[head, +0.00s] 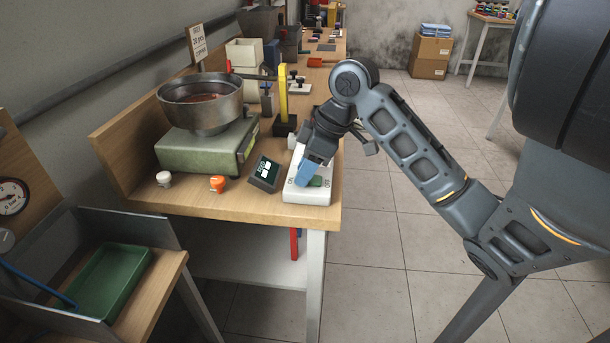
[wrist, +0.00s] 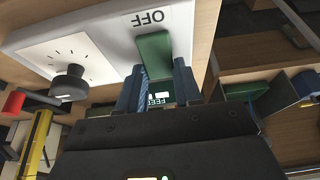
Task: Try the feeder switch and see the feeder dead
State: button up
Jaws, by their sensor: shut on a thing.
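A white switch box (head: 306,195) stands at the front right corner of the bench. In the wrist view the box (wrist: 105,25) has a dial knob and an upside-down OFF label beside a green switch lever (wrist: 153,56). My gripper (head: 312,172) is over the box, and its blue fingers (wrist: 158,80) are shut on the green lever. Part of the lever and the label below it are hidden by the fingers. The feeder is a metal bowl (head: 202,104) on a pale green base (head: 205,150), with reddish contents. Whether it moves cannot be told from a single moment.
A yellow post (head: 283,95) rises behind my gripper. A green tray (head: 102,283) is lower left.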

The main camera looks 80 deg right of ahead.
aim_at(320, 180)
jog(key=o, duration=1)
jog(key=shift+o, duration=0.2)
jog(key=shift+v, duration=3.9)
